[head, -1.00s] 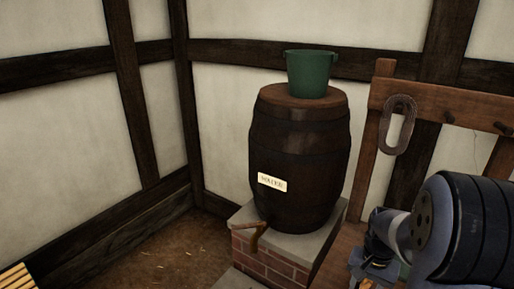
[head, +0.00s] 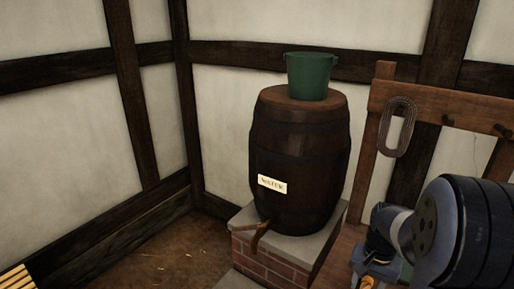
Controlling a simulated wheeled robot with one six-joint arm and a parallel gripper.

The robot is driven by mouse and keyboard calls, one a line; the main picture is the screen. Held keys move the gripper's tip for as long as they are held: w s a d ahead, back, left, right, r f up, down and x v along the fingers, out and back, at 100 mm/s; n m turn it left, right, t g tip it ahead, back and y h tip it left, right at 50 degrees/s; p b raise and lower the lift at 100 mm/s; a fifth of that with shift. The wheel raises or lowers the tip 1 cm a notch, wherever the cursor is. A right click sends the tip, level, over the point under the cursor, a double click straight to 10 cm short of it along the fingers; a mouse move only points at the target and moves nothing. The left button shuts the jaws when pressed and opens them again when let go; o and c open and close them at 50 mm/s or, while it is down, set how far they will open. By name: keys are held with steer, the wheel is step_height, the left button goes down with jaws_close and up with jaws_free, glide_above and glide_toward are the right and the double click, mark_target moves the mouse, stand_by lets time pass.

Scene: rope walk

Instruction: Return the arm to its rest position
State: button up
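My arm (head: 462,235) shows at the lower right of the head view, with its dark rounded link and a lighter joint beside it. It is in front of the wooden peg rack. The fingers of my gripper cannot be made out in this view. Whether it holds anything cannot be seen.
A dark barrel (head: 299,160) with a pale label (head: 272,184) and a tap (head: 258,234) stands on a brick plinth (head: 262,268). A green bucket (head: 309,77) sits on it. A coil of rope (head: 398,127) hangs on the rack (head: 428,108). Bare floor (head: 165,252) lies left.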

step_height(320, 180, up, 7)
steer(key=p, duration=0.1)
step_height(320, 180, down, 11)
steer(key=shift+s+a+f+b, duration=0.1)
steer(key=shift+s+f+b, duration=0.1)
steer(key=shift+b, duration=0.9)
step_height(320, 180, up, 10)
steer(key=p, duration=0.2)
steer(key=w+a+r+n+p, duration=0.3)
steer(key=a+p, duration=0.3)
steer(key=p, duration=0.5)
steer(key=w+a+r+n+p, duration=0.3)
steer(key=a+p, duration=0.2)
steer(key=p, duration=0.6)
steer(key=shift+w+a+r+n+t, duration=0.2)
steer(key=shift+w+a+n+t, duration=0.1)
steer(key=shift+w+a+n, duration=0.1)
